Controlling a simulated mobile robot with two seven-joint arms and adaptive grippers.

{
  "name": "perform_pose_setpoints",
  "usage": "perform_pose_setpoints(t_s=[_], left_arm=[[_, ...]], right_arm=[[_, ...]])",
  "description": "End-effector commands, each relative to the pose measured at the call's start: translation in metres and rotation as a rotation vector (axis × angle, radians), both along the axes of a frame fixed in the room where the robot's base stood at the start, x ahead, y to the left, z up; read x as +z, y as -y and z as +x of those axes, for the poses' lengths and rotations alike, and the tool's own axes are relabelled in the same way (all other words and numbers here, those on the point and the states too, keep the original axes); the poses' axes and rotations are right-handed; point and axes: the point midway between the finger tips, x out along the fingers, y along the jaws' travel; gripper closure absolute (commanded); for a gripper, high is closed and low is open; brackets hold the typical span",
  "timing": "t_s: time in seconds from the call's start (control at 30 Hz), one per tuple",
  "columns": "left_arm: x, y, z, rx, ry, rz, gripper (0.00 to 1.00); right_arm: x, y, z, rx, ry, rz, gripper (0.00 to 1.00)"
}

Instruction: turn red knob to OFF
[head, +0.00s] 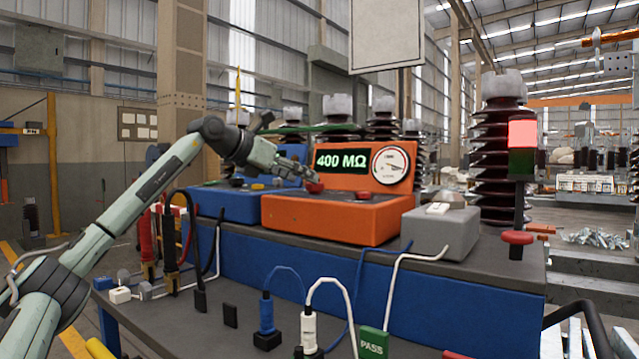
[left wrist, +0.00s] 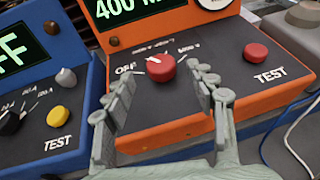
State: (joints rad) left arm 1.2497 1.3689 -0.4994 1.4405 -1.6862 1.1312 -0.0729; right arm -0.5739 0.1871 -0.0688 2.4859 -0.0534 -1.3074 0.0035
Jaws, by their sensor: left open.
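The orange tester (head: 335,217) stands on the bench, its display reading 400 MΩ beside a round dial. Its red knob (left wrist: 161,68) is on the sloped front panel, with the OFF label to its left and other markings above and to its right. The knob's white pointer mark is toward the upper left, not straight at OFF. My left gripper (left wrist: 165,84) is open, its fingers on either side of the knob; I cannot tell if they touch it. In the head view the knob (head: 315,187) shows just beyond the fingertips. My right gripper is out of view.
A red TEST button (left wrist: 255,52) is right of the knob. A blue tester (left wrist: 40,110) with a yellow button stands close on the left. A grey box (head: 440,232) with a white switch is on the right. Cables and plugs (head: 308,325) crowd the lower shelf.

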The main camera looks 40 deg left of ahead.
Motion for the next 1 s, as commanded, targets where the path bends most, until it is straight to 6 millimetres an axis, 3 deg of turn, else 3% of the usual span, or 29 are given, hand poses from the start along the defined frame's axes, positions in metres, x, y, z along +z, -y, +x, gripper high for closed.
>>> perform_pose_setpoints(t_s=[0.3, 0.7, 1.0], left_arm=[[-0.017, 0.003, 0.044, -0.002, 0.0, -0.002, 0.44], [-0.021, 0.003, 0.051, -0.001, 0.0, 0.001, 0.45], [-0.021, 0.003, 0.051, -0.001, 0.0, 0.001, 0.82]], right_arm=[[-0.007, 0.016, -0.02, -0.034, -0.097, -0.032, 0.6], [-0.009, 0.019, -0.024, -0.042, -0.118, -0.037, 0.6], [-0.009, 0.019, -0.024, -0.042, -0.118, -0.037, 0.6]])
